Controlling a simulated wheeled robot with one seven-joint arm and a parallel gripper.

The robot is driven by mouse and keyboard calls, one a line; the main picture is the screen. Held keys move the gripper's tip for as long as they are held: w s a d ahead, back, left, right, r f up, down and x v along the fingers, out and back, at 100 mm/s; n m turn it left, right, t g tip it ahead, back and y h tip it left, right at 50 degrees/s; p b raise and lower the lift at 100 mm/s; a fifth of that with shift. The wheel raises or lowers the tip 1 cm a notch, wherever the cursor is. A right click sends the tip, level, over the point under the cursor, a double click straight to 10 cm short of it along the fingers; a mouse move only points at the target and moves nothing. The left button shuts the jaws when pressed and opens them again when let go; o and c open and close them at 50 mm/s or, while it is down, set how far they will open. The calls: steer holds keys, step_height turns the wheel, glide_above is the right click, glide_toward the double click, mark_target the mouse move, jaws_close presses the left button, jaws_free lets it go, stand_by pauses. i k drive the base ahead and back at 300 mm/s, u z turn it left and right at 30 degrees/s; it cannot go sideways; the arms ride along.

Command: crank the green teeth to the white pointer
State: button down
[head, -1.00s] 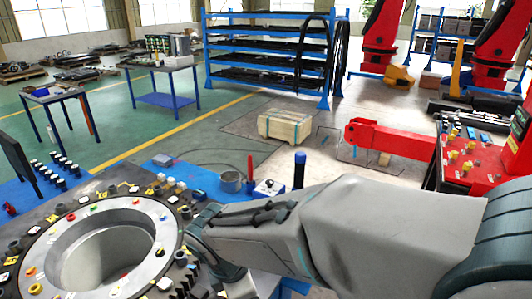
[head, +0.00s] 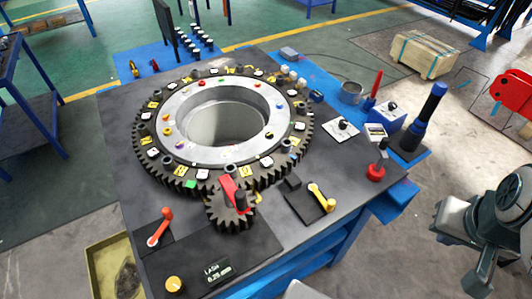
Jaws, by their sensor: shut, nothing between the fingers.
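A large dark ring gear (head: 135,140) with a pale inner ring lies flat on the dark bench top. A green patch (head: 190,184) shows on its near-left teeth. A small dark pinion (head: 232,218) sits at its near edge, apparently meshed with it. A red arm (head: 229,187) with a dark upright knob lies over the pinion. White tiles with dark marks ring the gear; I cannot tell a white pointer apart from them. My gripper (head: 462,252) is at the right edge, shut and empty, off the bench and well away from the pinion.
An orange-handled lever (head: 160,228) and a yellow-handled lever (head: 321,196) flank the pinion. A dark post with a blue top (head: 425,115), a red-handled tool (head: 375,84) and a red knob (head: 376,171) stand at the right. A wooden crate (head: 425,55) is on the floor.

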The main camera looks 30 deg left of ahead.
mark_target(231, 207)
steer(key=u, duration=2)
